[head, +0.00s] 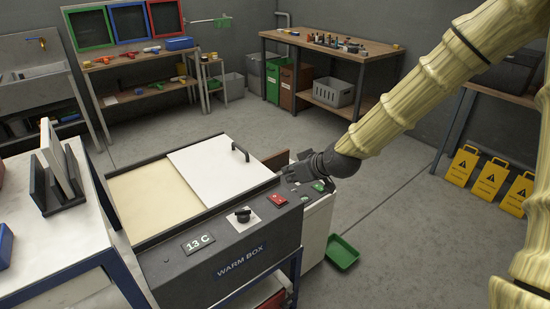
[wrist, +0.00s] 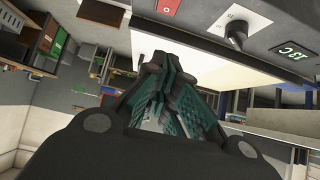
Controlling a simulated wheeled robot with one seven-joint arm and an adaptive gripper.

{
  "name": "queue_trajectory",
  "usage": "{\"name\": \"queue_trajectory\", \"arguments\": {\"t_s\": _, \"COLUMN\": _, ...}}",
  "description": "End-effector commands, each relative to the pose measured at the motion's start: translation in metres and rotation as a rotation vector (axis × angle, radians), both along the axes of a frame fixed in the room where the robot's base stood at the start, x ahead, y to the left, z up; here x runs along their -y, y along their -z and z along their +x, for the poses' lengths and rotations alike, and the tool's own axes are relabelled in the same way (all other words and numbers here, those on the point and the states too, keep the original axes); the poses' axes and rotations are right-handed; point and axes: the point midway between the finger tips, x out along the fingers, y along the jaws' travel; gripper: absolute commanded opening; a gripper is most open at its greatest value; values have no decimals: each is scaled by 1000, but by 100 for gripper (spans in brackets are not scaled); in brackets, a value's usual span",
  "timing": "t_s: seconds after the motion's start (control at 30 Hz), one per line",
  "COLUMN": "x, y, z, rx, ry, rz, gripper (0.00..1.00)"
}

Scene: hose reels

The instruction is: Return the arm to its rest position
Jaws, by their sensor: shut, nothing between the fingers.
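My arm (head: 410,105) reaches in from the right in the head view. My gripper (head: 290,174) is at its end, above the right side of the warm box (head: 225,262), near the red and green buttons. I cannot tell from the head view whether it touches the box. In the wrist view my gripper (wrist: 158,62) is shut with its fingers together and nothing between them. The box's white sliding lid (head: 215,165) covers its right part, and the left part is open.
The box front carries a black knob (head: 243,215), a red button (head: 277,199) and a "13 C" display (head: 198,243). A green tray (head: 342,252) lies on the floor. Yellow warning signs (head: 490,180) stand at the right. A white-topped bench (head: 55,235) is at the left. The middle floor is clear.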

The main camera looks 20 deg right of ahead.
Motion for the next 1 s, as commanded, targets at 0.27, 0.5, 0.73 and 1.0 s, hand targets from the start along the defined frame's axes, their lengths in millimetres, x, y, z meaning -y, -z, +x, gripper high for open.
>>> {"name": "queue_trajectory", "arguments": {"t_s": 0.27, "x": -4, "y": 29, "z": -12, "rx": -51, "ry": 14, "rz": 0, "gripper": 0}}
{"name": "queue_trajectory", "arguments": {"t_s": 0.5, "x": -16, "y": 119, "z": -59, "rx": -211, "ry": 74, "rz": -1, "gripper": 0}}
{"name": "queue_trajectory", "arguments": {"t_s": 0.73, "x": -24, "y": 200, "z": -121, "rx": -368, "ry": 140, "rz": -11, "gripper": 0}}
{"name": "queue_trajectory", "arguments": {"t_s": 1.0, "x": -32, "y": 278, "z": -206, "rx": -542, "ry": 217, "rz": -35, "gripper": 0}}
